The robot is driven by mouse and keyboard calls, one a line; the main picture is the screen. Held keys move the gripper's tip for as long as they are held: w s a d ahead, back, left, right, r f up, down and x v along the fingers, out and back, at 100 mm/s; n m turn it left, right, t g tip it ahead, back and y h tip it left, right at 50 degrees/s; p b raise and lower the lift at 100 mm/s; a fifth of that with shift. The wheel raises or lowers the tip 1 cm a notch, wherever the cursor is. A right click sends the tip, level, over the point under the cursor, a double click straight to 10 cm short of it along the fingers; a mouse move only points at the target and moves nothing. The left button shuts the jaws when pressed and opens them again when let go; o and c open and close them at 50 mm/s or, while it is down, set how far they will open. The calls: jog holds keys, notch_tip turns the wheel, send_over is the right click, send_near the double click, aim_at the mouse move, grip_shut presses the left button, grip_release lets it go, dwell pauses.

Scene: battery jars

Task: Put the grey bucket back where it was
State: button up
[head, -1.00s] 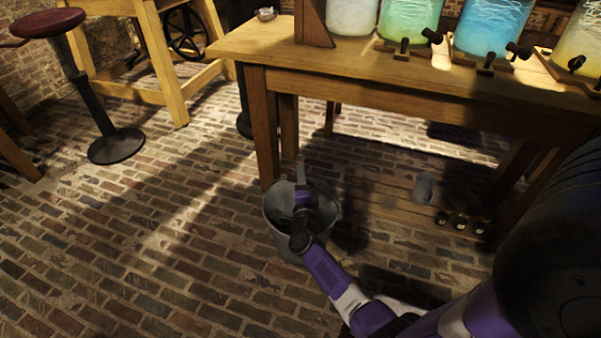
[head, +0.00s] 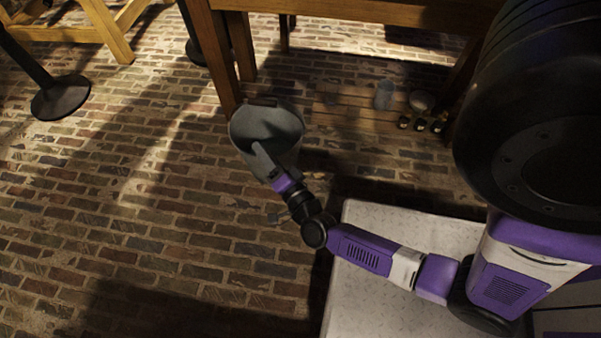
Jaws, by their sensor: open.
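The grey bucket (head: 284,121) stands on the brick floor in front of the near left leg of the wooden table, its mouth facing up toward the head camera. My gripper (head: 266,164) is at the bucket's near side, its fingers overlapping the near rim and wall in the view. The gripper is open. Its fingers are partly lost against the grey bucket, so I cannot tell whether they touch it or straddle the rim. I see nothing inside the bucket, though part of its inside is in shadow.
The wooden table (head: 365,12) rises behind the bucket. Under it are a low slatted board (head: 338,104), a glass vessel (head: 384,95), a small bowl (head: 421,100) and several small dark items (head: 420,124). The brick floor (head: 150,220) is clear at left.

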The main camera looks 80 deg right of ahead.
jog(key=s+a+r+n+y, duration=0.6)
jog(key=s+a+r+n, duration=0.1)
jog(key=a+n, duration=0.3)
jog(key=s+a+r+n+t+y, duration=0.1)
jog(key=s+a+r+n+y, duration=0.5)
jog(key=s+a+r+n, duration=0.2)
jog(key=a+r+n, duration=0.2)
jog(key=a+n, duration=0.1)
jog(key=shift+a+n, duration=0.15)
jog(key=shift+n, duration=0.15)
jog(key=shift+r, duration=0.1)
notch_tip(320, 180, up, 31)
jog(key=p, duration=3)
jog(key=shift+f+p, duration=0.2)
jog(key=shift+p, duration=0.15)
